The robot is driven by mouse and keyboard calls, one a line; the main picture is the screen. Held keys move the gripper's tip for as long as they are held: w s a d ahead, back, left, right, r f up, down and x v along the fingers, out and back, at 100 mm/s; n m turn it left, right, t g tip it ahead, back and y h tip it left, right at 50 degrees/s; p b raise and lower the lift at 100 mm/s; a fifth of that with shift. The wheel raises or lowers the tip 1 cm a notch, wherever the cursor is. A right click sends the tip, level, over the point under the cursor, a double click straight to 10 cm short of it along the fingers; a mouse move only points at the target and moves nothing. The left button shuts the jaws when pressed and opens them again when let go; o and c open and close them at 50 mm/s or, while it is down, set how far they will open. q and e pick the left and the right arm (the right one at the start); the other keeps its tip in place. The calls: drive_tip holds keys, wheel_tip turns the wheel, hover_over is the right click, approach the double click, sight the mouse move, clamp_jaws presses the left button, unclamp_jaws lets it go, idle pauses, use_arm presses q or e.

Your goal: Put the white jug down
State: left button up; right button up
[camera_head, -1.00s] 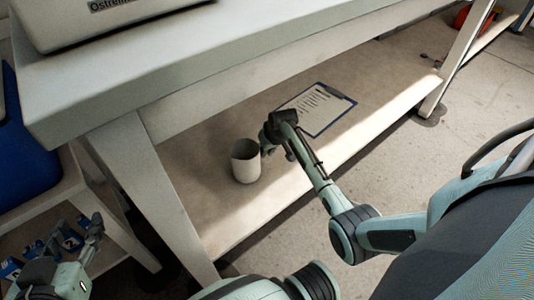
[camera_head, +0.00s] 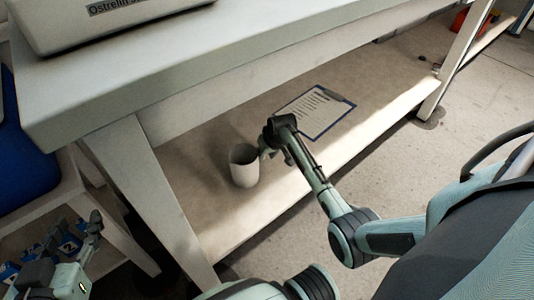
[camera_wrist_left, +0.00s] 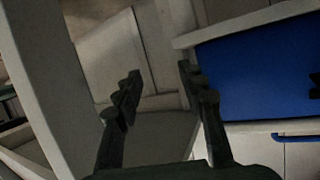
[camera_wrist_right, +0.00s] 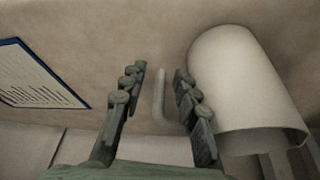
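The white jug (camera_head: 244,167) stands upright on the lower shelf (camera_head: 215,222) under the bench. My right gripper (camera_head: 270,146) is low over the shelf, just right of the jug. In the right wrist view, the jug (camera_wrist_right: 243,90) is at the right, and its handle (camera_wrist_right: 159,98) lies between my open right fingers (camera_wrist_right: 157,92), with a gap on each side. My left gripper (camera_head: 92,228) is at the lower left, far from the jug. The left wrist view shows its fingers (camera_wrist_left: 160,92) apart and empty.
A clipboard with paper (camera_head: 317,110) lies on the shelf behind my right gripper. A bench leg (camera_head: 150,190) stands left of the jug. A blue box (camera_head: 25,150) and blue numbered items (camera_head: 70,245) are at the left.

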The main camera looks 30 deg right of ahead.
drive_tip(key=shift+r, duration=0.2)
drive_tip(key=s+p+v, duration=0.1)
drive_tip(key=p+v, duration=0.3)
drive_tip(key=v, duration=0.8)
use_arm(q)
drive_tip(key=s+a+f+n+g+y, duration=0.1)
drive_tip(key=s+a+f+g+y, duration=0.3)
drive_tip(key=s+a+f+g, duration=0.5)
drive_tip(key=s+a+f, duration=0.1)
drive_tip(key=s+a, duration=0.2)
drive_tip(key=shift+s+a+n+y, duration=0.25)
drive_tip(key=shift+a+n+y, duration=0.05)
use_arm(e)
drive_tip(key=s+a+r+n, duration=0.1)
drive_tip(key=s+a+r, duration=0.2)
drive_tip(key=s, duration=0.9)
drive_tip(key=s+a+r+n+h, duration=0.1)
drive_tip(key=s+a+r, duration=0.3)
drive_tip(key=s, duration=0.9)
drive_tip(key=shift+a+n, duration=0.2)
drive_tip(key=shift+n, duration=0.2)
